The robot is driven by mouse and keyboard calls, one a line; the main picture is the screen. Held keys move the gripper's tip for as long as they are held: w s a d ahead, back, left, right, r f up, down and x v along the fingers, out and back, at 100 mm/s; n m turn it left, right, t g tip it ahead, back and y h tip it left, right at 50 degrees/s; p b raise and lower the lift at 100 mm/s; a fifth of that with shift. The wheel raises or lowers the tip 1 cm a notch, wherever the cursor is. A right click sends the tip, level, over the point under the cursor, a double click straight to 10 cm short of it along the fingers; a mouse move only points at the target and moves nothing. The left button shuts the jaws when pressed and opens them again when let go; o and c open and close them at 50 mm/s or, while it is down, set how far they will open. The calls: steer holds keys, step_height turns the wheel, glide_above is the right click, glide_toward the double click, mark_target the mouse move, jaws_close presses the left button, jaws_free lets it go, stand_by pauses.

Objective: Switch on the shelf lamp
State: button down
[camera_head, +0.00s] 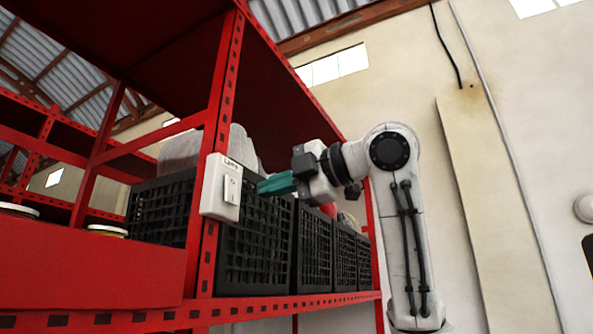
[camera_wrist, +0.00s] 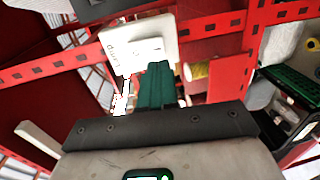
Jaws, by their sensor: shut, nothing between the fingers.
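A white switch box (camera_head: 217,205) with a label reading like "Lamp" and a raised rocker (camera_head: 232,190) is fixed to a red shelf post. My gripper (camera_head: 261,187) has green fingers, shut and empty, pointing left toward the box. The tips are just right of the box in the head view. In the wrist view the fingers (camera_wrist: 158,66) overlap the box's lower edge and hide part of it. I cannot tell whether they touch it. No lamp is recognisable in view.
Black crates (camera_head: 255,250) stand in a row on the red shelf (camera_head: 260,309) behind and right of the post, close to my fingers. A red box-like panel (camera_head: 90,265) is at the lower left. The pale wall (camera_head: 530,120) is at right.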

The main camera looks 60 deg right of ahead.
mark_target(233, 201)
steer(key=w, duration=0.2)
steer(key=w+p, duration=0.1)
steer(key=w, duration=0.1)
steer(key=w+p, duration=0.1)
steer(key=shift+w+a+f, duration=0.1)
steer(key=shift+w+f, duration=0.25)
steer(key=shift+w, duration=0.05)
steer(key=shift+f, duration=0.1)
